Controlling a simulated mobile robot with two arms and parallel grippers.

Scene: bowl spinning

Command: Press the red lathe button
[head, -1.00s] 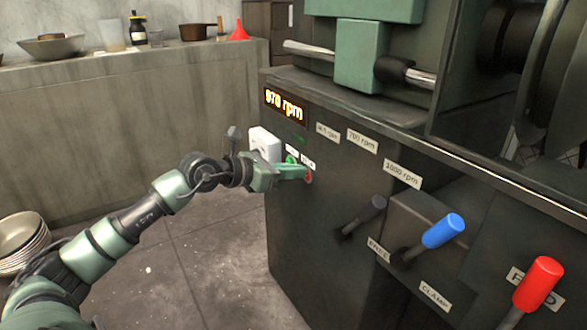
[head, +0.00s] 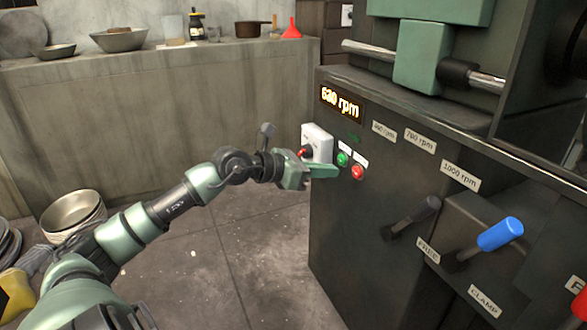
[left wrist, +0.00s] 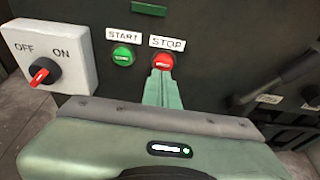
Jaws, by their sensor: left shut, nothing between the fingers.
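The red button (head: 358,172) is on the dark front of the lathe (head: 330,230), to the right of the green button (head: 342,159). In the left wrist view the red button (left wrist: 163,62) sits under a STOP label (left wrist: 167,43), and the green button (left wrist: 123,55) under a START label. My left gripper (head: 334,171) is shut and empty. Its fingertips are just short of the red button in the head view; in the left wrist view they overlap its lower part, and I cannot tell if they touch. The display (head: 341,104) reads 620 rpm. My right gripper is out of view.
A white box with a red ON/OFF knob (left wrist: 43,73) is left of the buttons. A dark lever and a blue-handled lever (head: 500,234) stick out at right. Bowls (head: 72,212) stand at lower left. The floor between is clear.

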